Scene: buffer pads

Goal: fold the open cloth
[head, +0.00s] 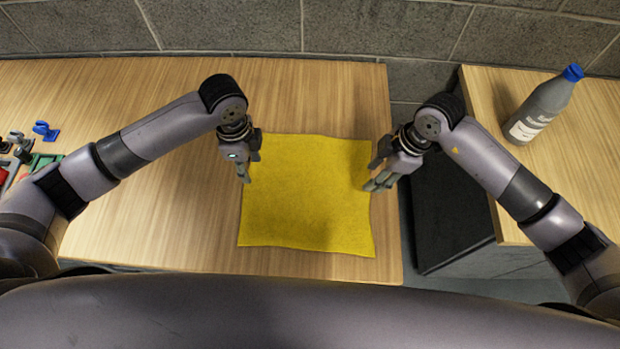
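A yellow cloth (308,195) lies flat and spread out on the wooden table, roughly square with slightly wavy edges. My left gripper (251,170) is over the cloth's left edge, near its far left corner, with its fingers apart. My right gripper (371,176) is at the cloth's right edge, a little below the far right corner, with its fingers apart and pointing left. Neither gripper visibly holds any cloth. I cannot tell whether the fingertips touch it.
The wooden table (150,235) is bare around the cloth. Small coloured items, including a blue piece (45,131), lie at the far left. A grey bottle with a blue cap (545,107) stands on a separate right table (595,150). A gap separates the tables; a block wall (250,25) stands behind.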

